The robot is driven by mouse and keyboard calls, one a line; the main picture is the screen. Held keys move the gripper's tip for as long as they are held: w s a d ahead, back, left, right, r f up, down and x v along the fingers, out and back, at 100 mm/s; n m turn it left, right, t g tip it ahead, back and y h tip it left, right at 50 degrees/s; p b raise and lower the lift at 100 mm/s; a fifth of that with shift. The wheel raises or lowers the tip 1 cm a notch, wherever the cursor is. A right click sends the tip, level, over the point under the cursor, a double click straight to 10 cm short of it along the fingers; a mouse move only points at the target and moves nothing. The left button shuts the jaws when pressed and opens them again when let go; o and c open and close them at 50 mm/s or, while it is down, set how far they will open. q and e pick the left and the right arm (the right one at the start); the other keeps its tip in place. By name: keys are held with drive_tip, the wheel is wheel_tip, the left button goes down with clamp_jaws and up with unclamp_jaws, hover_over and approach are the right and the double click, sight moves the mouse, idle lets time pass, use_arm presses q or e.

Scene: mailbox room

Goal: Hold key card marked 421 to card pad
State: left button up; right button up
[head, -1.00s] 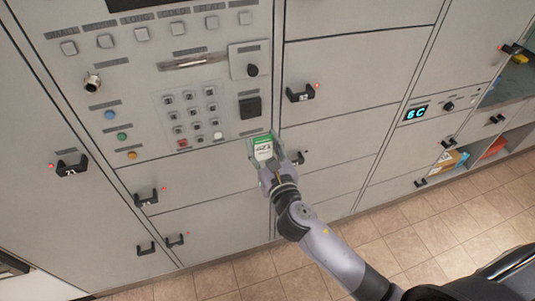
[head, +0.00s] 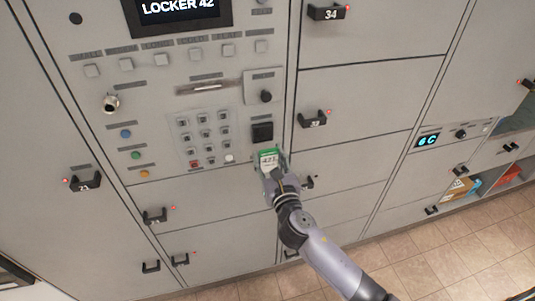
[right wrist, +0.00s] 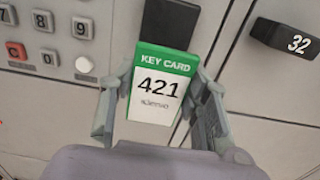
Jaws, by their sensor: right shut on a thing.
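The key card (head: 269,159) is white with a green border and marked 421. In the right wrist view the key card (right wrist: 160,85) reads "KEY CARD 421" and sits between the fingers. My right gripper (head: 274,170) is shut on its lower part, and the card's top end points up the panel. A black square pad (head: 262,132), which looks like the card pad, is on the panel just above the card. In the head view a small gap shows between them; their depth apart is unclear. My left gripper is not in view.
Locker handles (head: 315,118) stick out to the right. A tiled floor (head: 450,245) lies below right.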

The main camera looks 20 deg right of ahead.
drive_tip(key=s, duration=0.8)
drive_tip(key=shift+s, duration=0.35)
drive_tip(key=s+d+r+b, duration=0.1)
drive_tip(key=s+d+b, duration=0.2)
drive_tip(key=s, duration=1.1)
drive_tip(key=shift+r, duration=0.3)
